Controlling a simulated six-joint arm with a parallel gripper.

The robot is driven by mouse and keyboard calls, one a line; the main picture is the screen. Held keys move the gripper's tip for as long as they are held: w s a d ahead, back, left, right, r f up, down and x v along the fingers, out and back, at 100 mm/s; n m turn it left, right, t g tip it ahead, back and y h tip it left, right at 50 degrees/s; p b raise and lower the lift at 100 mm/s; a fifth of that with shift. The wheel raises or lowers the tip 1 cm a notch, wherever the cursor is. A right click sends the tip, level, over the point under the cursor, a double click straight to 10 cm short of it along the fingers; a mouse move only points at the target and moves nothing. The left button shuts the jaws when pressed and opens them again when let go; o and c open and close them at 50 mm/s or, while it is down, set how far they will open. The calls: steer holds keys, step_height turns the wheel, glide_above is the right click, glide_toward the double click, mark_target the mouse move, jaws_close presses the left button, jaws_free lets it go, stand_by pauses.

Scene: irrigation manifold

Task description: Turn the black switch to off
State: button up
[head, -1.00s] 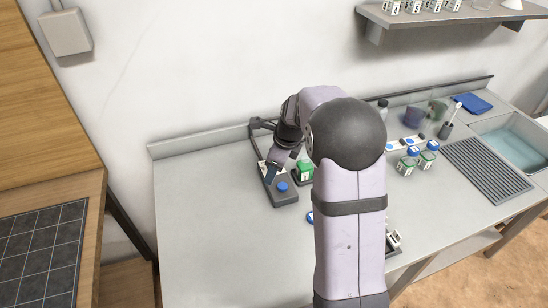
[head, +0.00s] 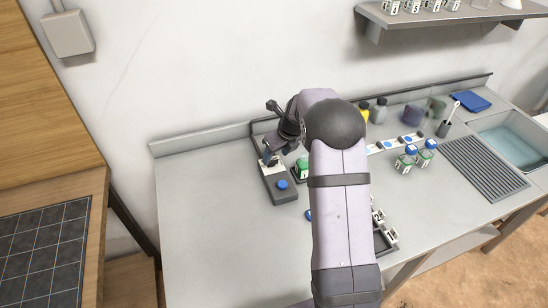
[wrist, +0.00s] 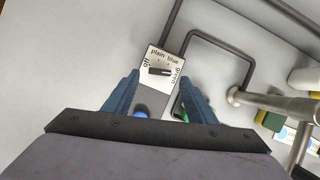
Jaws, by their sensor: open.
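The black switch (wrist: 159,72) is a short bar on a white plate (wrist: 164,62) marked off, plain, blue and green. The bar lies roughly crosswise, one end towards "green"; I cannot tell which end is its pointer. The plate is on the far end of a dark grey box (head: 283,197) with a blue button (head: 282,184). My gripper (wrist: 160,77) is open, its blue fingers on either side of the switch in the wrist view. I cannot tell whether they touch it. In the head view my gripper (head: 267,158) is over the box's far end, hiding the switch.
A green-labelled container (head: 303,168) stands close right of the box. Dark pipes (wrist: 218,38) run behind the plate. More labelled jars (head: 405,161) stand further right, before a drying grate (head: 485,168) and sink. The counter's left part (head: 205,210) is clear.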

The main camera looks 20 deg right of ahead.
mark_target(273, 161)
steer(key=shift+p+x, duration=0.45)
steer(key=shift+x, duration=1.55)
steer(key=shift+c, duration=0.7)
steer(key=c, duration=0.9)
